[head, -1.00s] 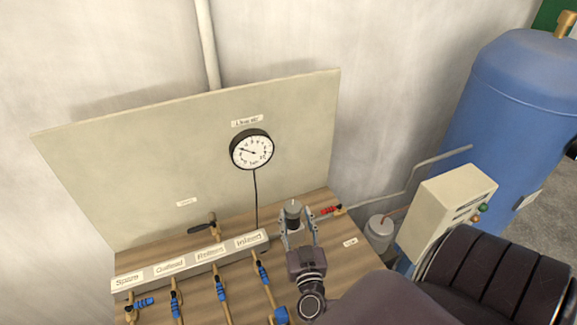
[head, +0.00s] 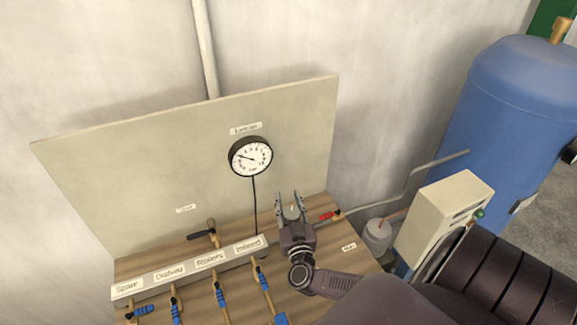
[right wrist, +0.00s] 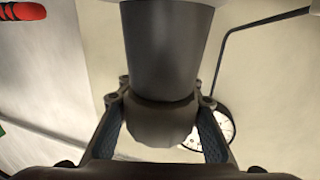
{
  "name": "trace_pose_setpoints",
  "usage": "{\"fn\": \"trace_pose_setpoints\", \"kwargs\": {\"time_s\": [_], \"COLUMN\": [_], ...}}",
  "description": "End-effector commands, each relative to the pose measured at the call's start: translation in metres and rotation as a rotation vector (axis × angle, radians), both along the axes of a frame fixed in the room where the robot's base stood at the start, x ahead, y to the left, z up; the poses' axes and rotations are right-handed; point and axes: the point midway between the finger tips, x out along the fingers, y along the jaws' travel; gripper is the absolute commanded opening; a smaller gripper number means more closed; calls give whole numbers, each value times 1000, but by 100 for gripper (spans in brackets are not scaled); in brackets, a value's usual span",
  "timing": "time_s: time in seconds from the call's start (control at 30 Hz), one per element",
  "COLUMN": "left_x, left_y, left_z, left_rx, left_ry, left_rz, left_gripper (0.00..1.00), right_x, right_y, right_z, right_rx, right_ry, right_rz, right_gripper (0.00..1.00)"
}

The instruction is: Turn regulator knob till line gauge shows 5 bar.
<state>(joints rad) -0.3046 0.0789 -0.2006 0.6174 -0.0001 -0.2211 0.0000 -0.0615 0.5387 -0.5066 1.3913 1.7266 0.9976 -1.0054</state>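The round line gauge (head: 250,156) has a white face and black rim and is mounted on the upright panel under a label. Its needle points to the upper left; the numbers are too small to read surely. The grey regulator knob (head: 291,213) sits below and right of the gauge. My right gripper (head: 291,197) has one finger on each side of it. In the right wrist view the knob (right wrist: 160,122) lies between the fingers, with narrow gaps beside the pads, so the gripper looks open. My left gripper is not in view.
A labelled manifold (head: 190,268) with several blue-handled valves runs along the wooden bench, left of my right arm. A red-handled valve (head: 329,216) is just right of the knob. A cream control box (head: 440,215) and a blue tank (head: 510,110) stand at the right.

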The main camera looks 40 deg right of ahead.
Motion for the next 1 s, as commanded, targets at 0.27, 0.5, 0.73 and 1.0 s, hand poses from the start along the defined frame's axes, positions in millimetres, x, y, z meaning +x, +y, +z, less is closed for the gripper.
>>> {"fn": "trace_pose_setpoints", "kwargs": {"time_s": [0.27, 0.5, 0.73, 1.0], "left_x": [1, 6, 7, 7], "left_y": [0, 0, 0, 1], "left_z": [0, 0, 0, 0], "left_rx": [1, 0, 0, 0], "left_ry": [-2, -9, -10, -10], "left_rz": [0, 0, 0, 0], "left_gripper": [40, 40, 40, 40], "right_x": [-1, -1, -4, -10], "right_y": [0, 1, 0, -5], "right_z": [0, -2, -3, -5], "right_rx": [0, 2, 6, 11], "right_ry": [0, 3, 4, 7], "right_rz": [0, -2, -57, -240], "right_gripper": [2, 1, 1, 0]}}
